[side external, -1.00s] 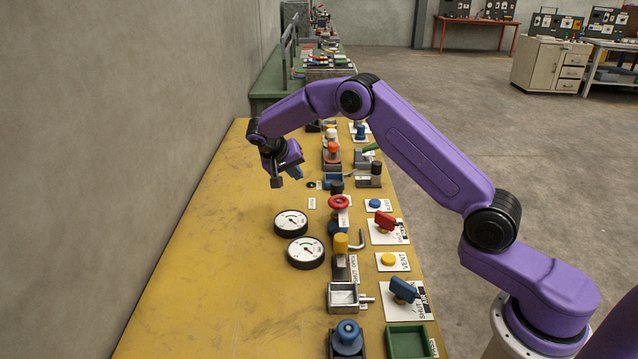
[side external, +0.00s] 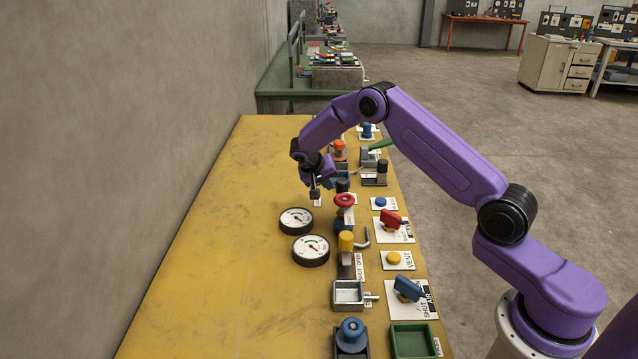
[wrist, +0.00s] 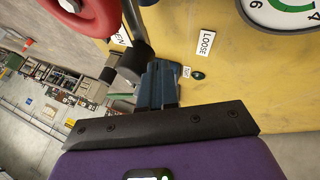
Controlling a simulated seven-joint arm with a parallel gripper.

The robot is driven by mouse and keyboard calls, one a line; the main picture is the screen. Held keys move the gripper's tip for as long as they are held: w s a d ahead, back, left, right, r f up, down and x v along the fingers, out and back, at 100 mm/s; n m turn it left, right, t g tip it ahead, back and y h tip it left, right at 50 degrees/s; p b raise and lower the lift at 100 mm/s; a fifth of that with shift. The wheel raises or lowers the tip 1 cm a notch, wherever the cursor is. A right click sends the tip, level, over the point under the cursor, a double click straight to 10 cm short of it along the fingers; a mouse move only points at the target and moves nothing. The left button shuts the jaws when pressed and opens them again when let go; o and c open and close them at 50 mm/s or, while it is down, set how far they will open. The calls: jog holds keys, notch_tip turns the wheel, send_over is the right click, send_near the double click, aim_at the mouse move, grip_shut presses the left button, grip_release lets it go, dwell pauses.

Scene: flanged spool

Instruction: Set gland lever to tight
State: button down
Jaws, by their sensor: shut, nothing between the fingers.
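My gripper (side external: 328,182) is shut and empty, low over the table beside the row of fittings. Its blue-grey fingers (wrist: 158,85) show together in the wrist view. A white LOOSE label (wrist: 206,42) and a smaller label (wrist: 186,71), too small to read surely, lie just right of the fingertips. A dark cylinder with a grey end (wrist: 136,62) stands close left of the fingers; it appears to be the black-topped fitting (side external: 343,185) in the side view. I cannot tell whether this is the gland lever or whether the fingers touch it. The lever's setting is unclear.
A red handwheel (side external: 344,200) stands nearby, with a yellow-topped fitting (side external: 346,240) nearer the camera. Two round gauges (side external: 296,220) lie on the yellow table (side external: 215,240). A green-handled fitting (side external: 377,145) is farther back. The table's left side is clear.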

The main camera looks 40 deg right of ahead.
aim_at(342, 182)
jog(key=shift+d, duration=0.1)
dwell(0.3)
jog(key=d+m+g, duration=0.1)
jog(key=s+d+m+g, duration=0.1)
jog(key=m, duration=0.1)
jog(key=shift+s+d, duration=0.1)
jog(key=shift+d, duration=0.1)
jog(key=shift+s+d+m+g, duration=0.6)
jog(key=shift+m+g, duration=0.1)
jog(key=shift+m, duration=0.5)
jog(key=shift+w+a, duration=0.1)
jog(key=shift+w, duration=0.05)
